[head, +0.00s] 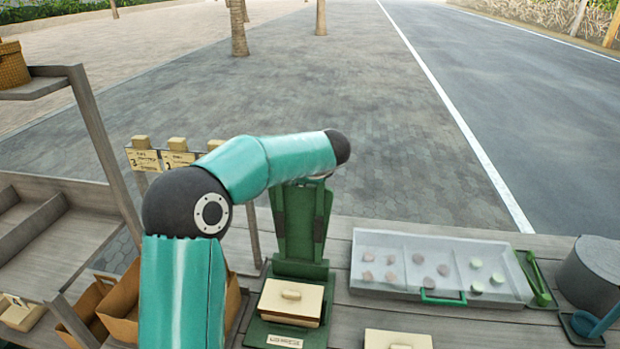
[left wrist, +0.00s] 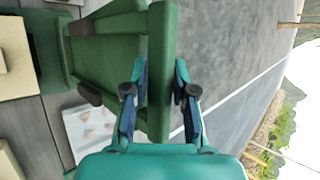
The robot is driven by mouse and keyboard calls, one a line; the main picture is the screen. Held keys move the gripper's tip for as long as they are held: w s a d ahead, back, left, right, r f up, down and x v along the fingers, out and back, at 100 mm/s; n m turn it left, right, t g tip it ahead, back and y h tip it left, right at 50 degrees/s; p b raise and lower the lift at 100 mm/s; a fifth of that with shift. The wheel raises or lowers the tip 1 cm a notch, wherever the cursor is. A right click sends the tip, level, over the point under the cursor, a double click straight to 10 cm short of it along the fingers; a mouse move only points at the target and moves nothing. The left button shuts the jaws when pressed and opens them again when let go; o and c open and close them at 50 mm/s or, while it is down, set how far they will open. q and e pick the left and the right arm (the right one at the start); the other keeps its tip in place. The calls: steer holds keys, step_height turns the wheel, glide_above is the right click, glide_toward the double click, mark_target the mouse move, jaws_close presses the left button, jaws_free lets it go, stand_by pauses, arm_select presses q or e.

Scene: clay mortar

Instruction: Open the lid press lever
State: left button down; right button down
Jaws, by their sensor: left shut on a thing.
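The green lid press (head: 300,235) stands on the table in the middle of the head view, its tall green part upright. A cream box with a lid (head: 291,297) sits on its base. In the left wrist view, the press lever, a green bar (left wrist: 160,40), runs between the fingers of my left gripper (left wrist: 160,92), which is shut on it. In the head view my left arm reaches over to the top of the press, and the arm hides the gripper and most of the lever's top. My right gripper is in neither view.
A clear tray (head: 440,270) with several small discs lies right of the press. A green-handled tool (head: 537,280) and a grey round pot (head: 592,275) stand farther right. Another cream lidded box (head: 398,340) is at the front. Wooden shelving (head: 50,225) stands left.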

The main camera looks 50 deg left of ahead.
arm_select(q)
steer(key=shift+w+a+r, duration=0.1)
steer(key=shift+w+a, duration=0.1)
steer(key=c, duration=1.1)
jaws_free()
steer(key=shift+d, duration=0.1)
steer(key=v, duration=1.2)
